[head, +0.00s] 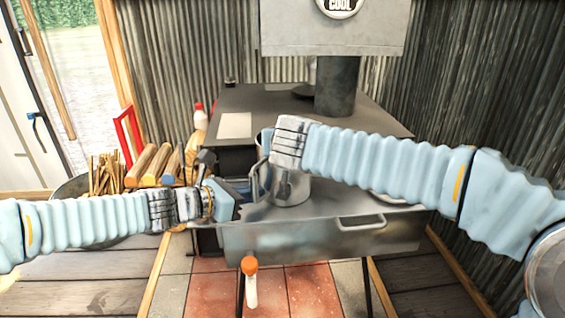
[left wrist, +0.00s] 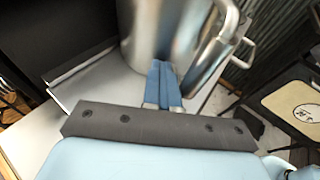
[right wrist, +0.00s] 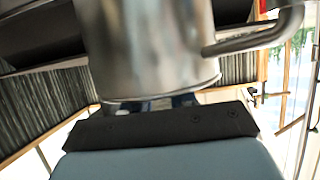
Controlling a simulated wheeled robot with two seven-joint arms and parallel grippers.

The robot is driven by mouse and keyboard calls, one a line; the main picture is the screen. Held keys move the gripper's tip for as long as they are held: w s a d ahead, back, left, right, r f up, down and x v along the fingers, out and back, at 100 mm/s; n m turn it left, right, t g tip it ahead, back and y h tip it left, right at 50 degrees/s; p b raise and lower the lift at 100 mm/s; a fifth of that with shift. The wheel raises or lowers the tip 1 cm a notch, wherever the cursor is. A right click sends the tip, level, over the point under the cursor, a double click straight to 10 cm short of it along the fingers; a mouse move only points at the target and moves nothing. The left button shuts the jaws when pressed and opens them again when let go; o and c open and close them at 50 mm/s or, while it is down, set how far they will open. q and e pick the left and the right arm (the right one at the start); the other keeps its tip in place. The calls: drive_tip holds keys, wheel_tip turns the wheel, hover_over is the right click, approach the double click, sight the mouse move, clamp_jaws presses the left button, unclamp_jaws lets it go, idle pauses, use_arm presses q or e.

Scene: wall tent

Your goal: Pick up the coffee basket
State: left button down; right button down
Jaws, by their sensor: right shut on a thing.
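A shiny metal pot (head: 290,187) stands at the stove's front, its handle (head: 258,180) toward the left; my right wrist partly covers it. A coffee basket cannot be made out apart from it. In the right wrist view the metal vessel (right wrist: 150,50) fills the middle, close up, its handle at right. My right gripper (right wrist: 165,102) is shut on it at its lower edge, fingers mostly hidden. My left gripper (head: 238,200) is just left of the pot; in the left wrist view its blue fingers (left wrist: 164,70) are together, tips at the pot wall. Contact is unclear.
The dark stove (head: 300,100) has a flue (head: 337,85) at the back and a front shelf (head: 310,235) with a handle. Split logs (head: 150,162), kindling (head: 107,172) and a red-capped bottle (head: 200,117) are at left. An orange-topped item (head: 250,275) is at the front.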

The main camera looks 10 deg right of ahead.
use_arm(q)
drive_tip(key=shift+w+a+f, duration=0.15)
drive_tip(key=shift+a+f, duration=0.1)
drive_tip(key=shift+f, duration=0.1)
use_arm(e)
drive_tip(key=shift+s+a+f, duration=0.15)
drive_tip(key=shift+a+f, duration=0.35)
drive_tip(key=shift+r, duration=0.75)
use_arm(q)
drive_tip(key=shift+d+r, duration=0.15)
drive_tip(key=shift+r, duration=0.05)
use_arm(e)
wheel_tip(320, 180, up, 16)
drive_tip(key=shift+w+d+r, duration=0.25)
drive_tip(key=shift+w+d, duration=0.05)
drive_tip(key=shift+d, duration=0.05)
use_arm(q)
drive_tip(key=c, duration=1.4)
unclamp_jaws()
drive_tip(key=shift+o, duration=0.2)
